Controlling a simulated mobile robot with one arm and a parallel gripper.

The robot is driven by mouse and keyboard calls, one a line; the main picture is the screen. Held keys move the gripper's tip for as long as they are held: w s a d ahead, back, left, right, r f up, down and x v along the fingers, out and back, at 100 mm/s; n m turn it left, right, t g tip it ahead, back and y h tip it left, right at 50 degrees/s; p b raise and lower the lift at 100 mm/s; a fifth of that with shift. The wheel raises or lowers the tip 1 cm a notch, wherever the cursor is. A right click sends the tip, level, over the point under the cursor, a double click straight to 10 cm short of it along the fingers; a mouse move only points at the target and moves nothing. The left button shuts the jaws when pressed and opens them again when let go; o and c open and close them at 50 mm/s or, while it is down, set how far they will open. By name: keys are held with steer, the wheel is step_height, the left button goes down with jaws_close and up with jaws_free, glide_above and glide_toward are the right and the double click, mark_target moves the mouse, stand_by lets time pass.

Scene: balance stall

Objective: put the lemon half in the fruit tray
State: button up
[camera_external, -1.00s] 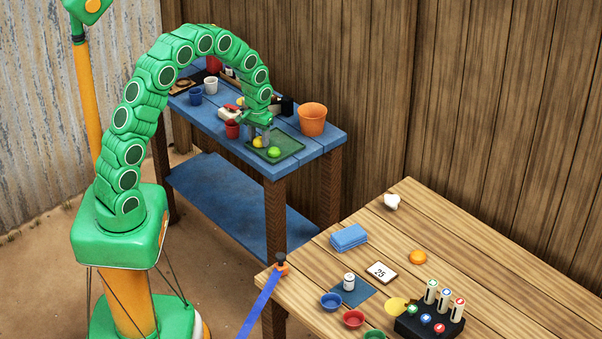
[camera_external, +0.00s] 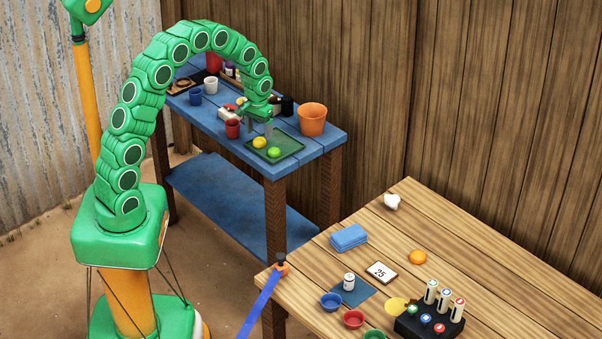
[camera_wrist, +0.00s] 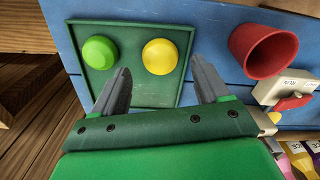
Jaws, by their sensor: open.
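The lemon half (camera_external: 259,142), a yellow dome, lies in the green fruit tray (camera_external: 288,151) on the blue bench. A green lime half (camera_external: 274,152) lies beside it, apart from it. The wrist view shows the lemon half (camera_wrist: 160,56), the lime half (camera_wrist: 99,50) and the tray (camera_wrist: 140,95). My gripper (camera_external: 260,129) is open and empty just above the lemon half. In the wrist view the fingers of my gripper (camera_wrist: 161,74) stand apart on either side below the lemon half, with clear space between them.
A red cup (camera_external: 232,129) stands left of the tray and an orange pot (camera_external: 312,119) behind it to the right. White and blue cups stand farther back.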

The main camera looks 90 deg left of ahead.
mark_target(259, 139)
step_height(259, 139, up, 9)
stand_by(0.3)
steer(key=shift+d, duration=0.1)
steer(key=s+d+r+m, duration=0.1)
steer(key=d+r+m, duration=0.3)
steer(key=d, duration=1)
steer(key=s+d+r+m, duration=0.2)
steer(key=d+r, duration=0.4)
steer(key=d, duration=0.8)
steer(key=s+d+r+m+g, duration=0.1)
steer(key=s+d+m, duration=0.5)
steer(key=s+d, duration=1.1)
steer(key=s, duration=0.3)
steer(key=shift+d+g, duration=0.25)
steer(key=shift+g, duration=0.15)
